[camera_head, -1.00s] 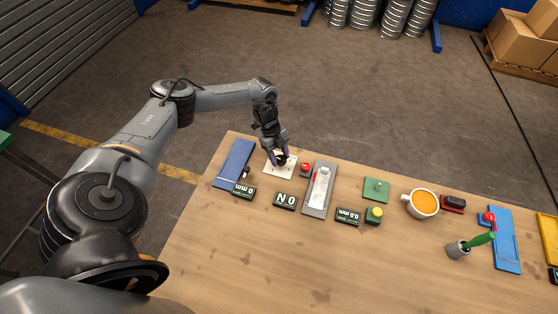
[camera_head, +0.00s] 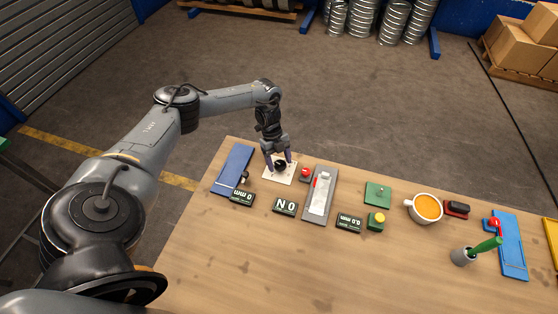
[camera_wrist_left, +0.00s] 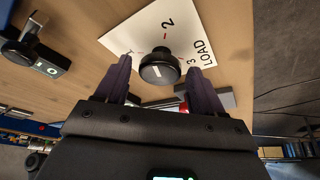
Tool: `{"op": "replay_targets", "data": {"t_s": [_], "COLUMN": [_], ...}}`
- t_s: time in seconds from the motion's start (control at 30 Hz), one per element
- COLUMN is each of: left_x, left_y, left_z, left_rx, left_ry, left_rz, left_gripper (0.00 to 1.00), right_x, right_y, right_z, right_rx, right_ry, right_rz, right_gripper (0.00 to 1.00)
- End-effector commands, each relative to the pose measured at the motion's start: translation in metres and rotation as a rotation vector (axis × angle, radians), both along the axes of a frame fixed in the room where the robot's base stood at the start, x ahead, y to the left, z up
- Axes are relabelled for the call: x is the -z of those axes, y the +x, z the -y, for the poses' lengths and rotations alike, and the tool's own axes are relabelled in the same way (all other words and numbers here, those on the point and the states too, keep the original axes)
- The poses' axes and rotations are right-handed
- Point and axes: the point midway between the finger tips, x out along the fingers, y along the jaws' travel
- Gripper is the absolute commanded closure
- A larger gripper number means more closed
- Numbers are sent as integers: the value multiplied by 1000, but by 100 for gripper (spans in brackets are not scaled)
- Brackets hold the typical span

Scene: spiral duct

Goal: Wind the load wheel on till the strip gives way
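The load wheel is a black knob (camera_head: 280,165) on a white plate (camera_head: 291,178) marked LOAD. In the left wrist view the knob (camera_wrist_left: 164,68) has a pale mark on its face, and the numerals 2 and 3 show beside it on the plate (camera_wrist_left: 196,28). My left gripper (camera_head: 279,162) is over the knob, fingers apart. In the left wrist view the gripper (camera_wrist_left: 164,78) has its fingers on either side of the knob, with gaps. A grey tray (camera_head: 309,213) right of the plate holds a pale piece, perhaps the strip (camera_head: 321,194). My right gripper is not in view.
A red button (camera_head: 305,173) stands between plate and tray. A blue board (camera_head: 233,169) lies left. Dark displays, one reading N 0 (camera_head: 285,206), stand in front. The front table is clear.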

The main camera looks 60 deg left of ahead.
Motion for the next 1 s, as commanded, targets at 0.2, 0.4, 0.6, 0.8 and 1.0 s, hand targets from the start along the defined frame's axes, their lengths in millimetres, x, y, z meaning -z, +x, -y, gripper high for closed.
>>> {"op": "replay_targets", "data": {"t_s": [0.2,0.4,0.6,0.8,1.0], "left_x": [0,-4,-26,-59,-89], "left_y": [0,0,0,1,0], "left_z": [0,-2,-11,-25,-35], "left_rx": [-1,-1,-2,-2,-1], "left_ry": [-1,-1,0,0,0], "left_rz": [0,1,2,3,2], "left_gripper": [26,26,26,26,26], "right_x": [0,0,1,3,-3], "right_y": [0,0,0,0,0], "right_z": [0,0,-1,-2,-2], "right_rx": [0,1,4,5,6], "right_ry": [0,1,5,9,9], "right_rz": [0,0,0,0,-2], "right_gripper": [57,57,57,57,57]}}
